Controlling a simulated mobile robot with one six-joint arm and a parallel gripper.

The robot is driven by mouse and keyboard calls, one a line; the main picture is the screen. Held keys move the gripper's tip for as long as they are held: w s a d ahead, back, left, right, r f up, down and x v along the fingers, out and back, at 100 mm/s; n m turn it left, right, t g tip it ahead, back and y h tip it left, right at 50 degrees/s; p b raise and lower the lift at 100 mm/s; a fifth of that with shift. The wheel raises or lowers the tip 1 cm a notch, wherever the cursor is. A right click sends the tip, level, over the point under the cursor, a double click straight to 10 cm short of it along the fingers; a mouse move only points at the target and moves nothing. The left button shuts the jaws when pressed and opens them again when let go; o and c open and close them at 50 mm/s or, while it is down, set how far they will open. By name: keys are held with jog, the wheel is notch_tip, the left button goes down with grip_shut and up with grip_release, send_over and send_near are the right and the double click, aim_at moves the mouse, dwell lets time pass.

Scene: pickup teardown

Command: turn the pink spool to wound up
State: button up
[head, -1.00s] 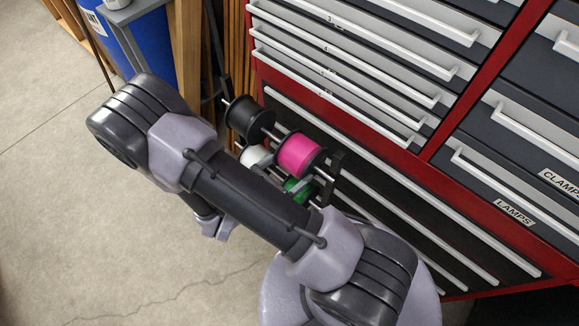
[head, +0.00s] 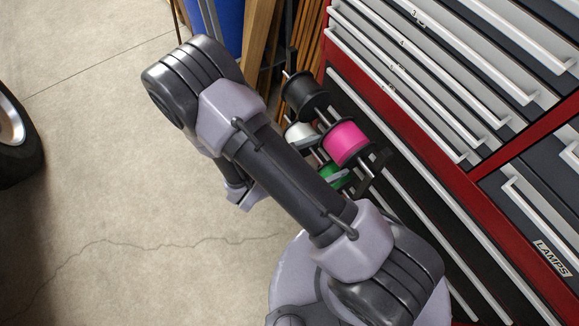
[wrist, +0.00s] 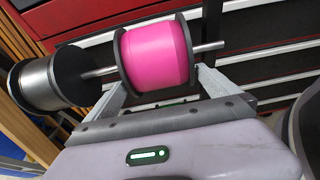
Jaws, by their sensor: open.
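The pink spool (head: 346,142) has black flanges and sits on a metal rod of a black rack in front of the red tool chest. In the wrist view the pink spool (wrist: 155,56) fills the upper middle. My gripper (wrist: 162,80) is open, with one finger at each side of the spool's lower part. I cannot tell whether either finger touches a flange. The spool is not clamped. In the head view my own arm hides most of the gripper. No mark showing how far the spool is wound is visible.
A dark grey spool (head: 304,96) shares the rod to the left. A white spool (head: 301,134) and a green one (head: 334,174) sit lower. The tool chest (head: 407,122) with drawer handles stands close behind. Open concrete floor (head: 90,200) lies left, with a wheel (head: 14,130) at the edge.

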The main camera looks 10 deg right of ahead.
jog(key=p+v, duration=0.4)
jog(key=v, duration=1.1)
jog(key=shift+p, duration=0.35)
jog(key=shift+r, duration=0.15)
jog(key=s+d+r+m+y, duration=0.2)
jog(key=r+m+y, duration=0.5)
jog(key=r+m, duration=0.6)
jog(key=s+d+r+m+t+y, duration=0.1)
jog(key=s+d+r+m+y, duration=0.1)
jog(key=r+m+y, duration=0.6)
notch_tip(320, 180, up, 10)
jog(key=d+m, duration=0.1)
jog(key=m, duration=0.4)
jog(key=shift+s+f, duration=0.15)
